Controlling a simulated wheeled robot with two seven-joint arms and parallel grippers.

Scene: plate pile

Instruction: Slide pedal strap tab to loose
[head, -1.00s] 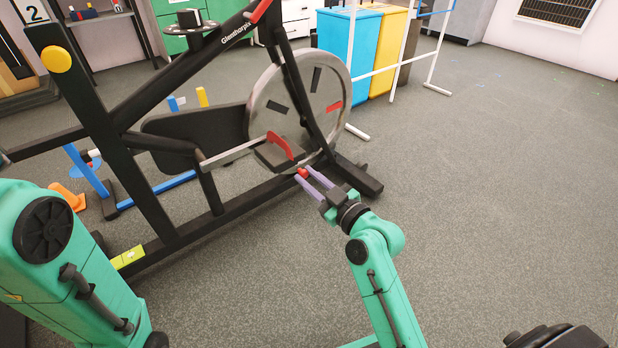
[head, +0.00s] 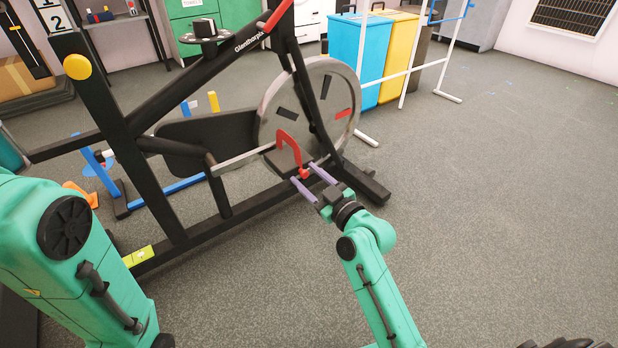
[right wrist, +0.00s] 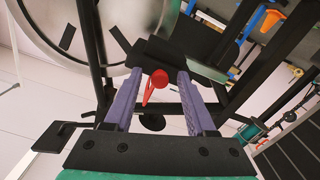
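The red pedal strap (head: 288,140) arches over the dark pedal (head: 277,160) of the black exercise bike, beside the grey flywheel. Its red tab (head: 304,173) is at the strap's lower right end; the tab also shows in the right wrist view (right wrist: 159,79). My right gripper (head: 308,174) reaches the pedal from the lower right. Its two purple fingers (right wrist: 158,82) are open, one on each side of the tab, with a visible gap on both sides in the wrist view. My left arm shows at the left, but its gripper is out of view.
The bike's flywheel (head: 340,95) and black floor beam (head: 364,184) are close to my right gripper. A blue bin (head: 346,60) and a yellow bin (head: 397,50) stand behind, with a white frame (head: 412,62) before them. The grey floor at the right is clear.

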